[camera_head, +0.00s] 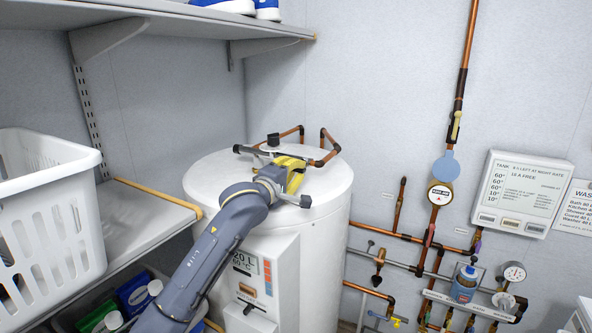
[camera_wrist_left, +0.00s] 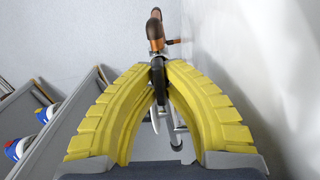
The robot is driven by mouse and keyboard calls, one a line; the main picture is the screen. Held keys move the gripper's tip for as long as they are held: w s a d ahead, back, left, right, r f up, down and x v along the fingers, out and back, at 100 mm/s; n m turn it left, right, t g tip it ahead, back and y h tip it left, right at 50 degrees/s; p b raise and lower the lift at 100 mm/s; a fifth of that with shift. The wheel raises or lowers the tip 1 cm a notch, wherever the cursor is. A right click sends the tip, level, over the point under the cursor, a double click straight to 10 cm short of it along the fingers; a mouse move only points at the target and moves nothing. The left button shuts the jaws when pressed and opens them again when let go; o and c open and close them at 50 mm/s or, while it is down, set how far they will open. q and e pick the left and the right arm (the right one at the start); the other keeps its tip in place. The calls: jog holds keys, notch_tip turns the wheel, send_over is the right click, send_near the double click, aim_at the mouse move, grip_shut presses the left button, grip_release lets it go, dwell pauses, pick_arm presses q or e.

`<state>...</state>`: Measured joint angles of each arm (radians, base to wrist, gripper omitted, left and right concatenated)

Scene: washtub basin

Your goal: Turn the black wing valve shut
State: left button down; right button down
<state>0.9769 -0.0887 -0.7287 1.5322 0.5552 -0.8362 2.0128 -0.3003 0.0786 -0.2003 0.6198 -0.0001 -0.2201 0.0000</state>
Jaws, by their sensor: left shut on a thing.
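My left gripper (camera_head: 289,164) is over the top of the white tank, its yellow fingers beside the copper pipework. In the left wrist view, the yellow fingertips (camera_wrist_left: 159,66) meet on a dark upright piece, which I take to be the black wing valve (camera_wrist_left: 157,74), just below a copper pipe end. The fingers cover much of the valve, so its turn angle cannot be told. In the head view the gripper hides the gripped part. My right gripper is not in view.
The white tank (camera_head: 320,235) stands under copper pipes (camera_head: 329,152). A shelf (camera_head: 200,22) overhangs at the upper left. A white basket (camera_head: 45,215) stands at the left. Pipes with a round gauge (camera_head: 512,272) and a blue tag (camera_head: 446,167) line the right wall.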

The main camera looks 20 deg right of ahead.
pick_arm(q)
jog(key=m, duration=0.5)
jog(key=shift+m, duration=0.4)
dwell(0.5)
jog(key=c, duration=1.5)
grip_release()
jog(key=v, duration=1.2)
